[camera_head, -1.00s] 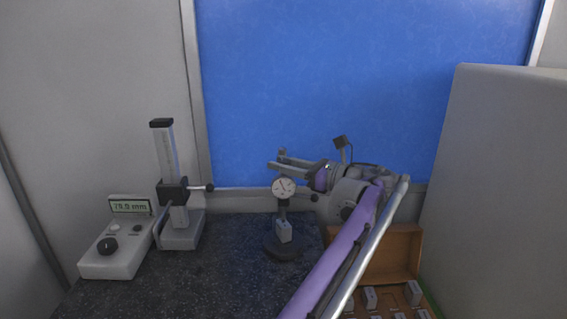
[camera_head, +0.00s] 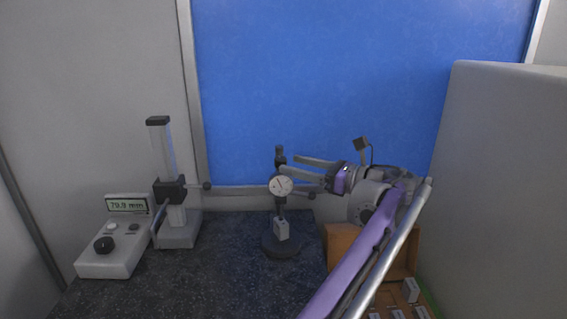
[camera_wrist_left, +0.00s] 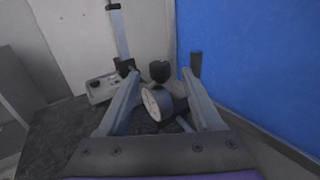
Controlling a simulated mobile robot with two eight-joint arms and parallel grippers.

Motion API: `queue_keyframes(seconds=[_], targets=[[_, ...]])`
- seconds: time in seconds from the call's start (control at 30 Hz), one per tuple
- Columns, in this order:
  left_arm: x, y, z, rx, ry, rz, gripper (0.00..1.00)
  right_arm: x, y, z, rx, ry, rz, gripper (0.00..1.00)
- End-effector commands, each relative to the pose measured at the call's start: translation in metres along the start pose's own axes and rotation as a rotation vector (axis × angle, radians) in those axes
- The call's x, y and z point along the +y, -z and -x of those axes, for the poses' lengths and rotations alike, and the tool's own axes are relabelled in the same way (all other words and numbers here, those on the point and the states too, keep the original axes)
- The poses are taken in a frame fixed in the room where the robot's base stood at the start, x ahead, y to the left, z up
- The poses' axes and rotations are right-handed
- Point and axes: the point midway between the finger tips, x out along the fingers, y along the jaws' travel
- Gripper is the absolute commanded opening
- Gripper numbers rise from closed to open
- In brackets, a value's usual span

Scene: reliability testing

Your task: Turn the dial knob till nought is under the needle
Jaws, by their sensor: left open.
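The round white-faced dial gauge (camera_head: 281,186) is on a dark stand with a round base (camera_head: 282,248). Its needle points up and slightly left; the figures are too small to read. A dark knob (camera_head: 280,152) tops the stand. My left gripper (camera_head: 290,165) is open, its fingers pointing left from the right side, close to the gauge's upper part. In the left wrist view the dial face (camera_wrist_left: 157,104) and a dark round knob (camera_wrist_left: 160,71) lie between the open fingers of my left gripper (camera_wrist_left: 160,79). I cannot tell whether either finger touches. My right gripper is out of view.
A small light block (camera_head: 282,229) stands under the gauge. A height gauge (camera_head: 179,233) and a control box with a display (camera_head: 112,258) are at left. A wooden box (camera_head: 342,241) with several blocks is at right. The dark slab's front (camera_head: 215,285) is clear.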

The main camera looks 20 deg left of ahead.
Motion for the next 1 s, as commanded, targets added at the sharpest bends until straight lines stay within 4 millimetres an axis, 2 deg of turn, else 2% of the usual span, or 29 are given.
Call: queue_keyframes(seconds=[0.03, 0.1, 0.33, 0.5, 1.0], targets=[[-0.001, 0.001, 0.013, 0.000, 0.004, 0.000, 0.67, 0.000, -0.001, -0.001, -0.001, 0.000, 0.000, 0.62], [-0.001, 0.000, 0.026, 0.000, 0.004, 0.000, 0.67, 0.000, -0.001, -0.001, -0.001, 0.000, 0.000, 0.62], [0.000, -0.001, 0.055, -0.001, 0.001, 0.000, 0.67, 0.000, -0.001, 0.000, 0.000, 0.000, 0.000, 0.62], [0.000, -0.001, 0.060, -0.001, 0.000, 0.000, 0.67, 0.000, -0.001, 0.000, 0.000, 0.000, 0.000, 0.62], [0.000, 0.000, 0.060, -0.001, 0.000, 0.000, 0.67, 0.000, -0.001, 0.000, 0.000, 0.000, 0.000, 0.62]])
